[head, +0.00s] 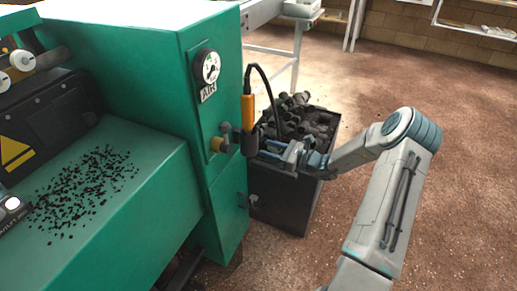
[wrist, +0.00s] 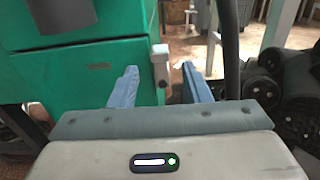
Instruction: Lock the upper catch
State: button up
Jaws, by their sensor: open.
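The upper catch (wrist: 160,62) shows in the wrist view as a small pale grey block at the right edge of the green cabinet door (wrist: 85,80), near the door's top seam. In the head view I cannot make it out; it seems hidden behind the dark cylinder at the cabinet corner. A lower catch (head: 244,200) sits further down that edge. My gripper (head: 275,150) is beside the cabinet's right edge. In the wrist view its two blue fingers (wrist: 160,84) are apart and empty, and the catch appears between them, beyond the tips. I see no contact.
An orange tool (head: 248,112) with a black hose hangs above the dark cylinder (head: 249,142). A brass valve (head: 217,144) and a gauge (head: 208,66) are on the cabinet front. A dark bin (head: 282,205) full of black plugs stands close under my gripper. Floor at right is clear.

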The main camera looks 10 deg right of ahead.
jog(key=shift+b+x, duration=0.4)
jog(key=shift+x, duration=1.95)
grip_shut()
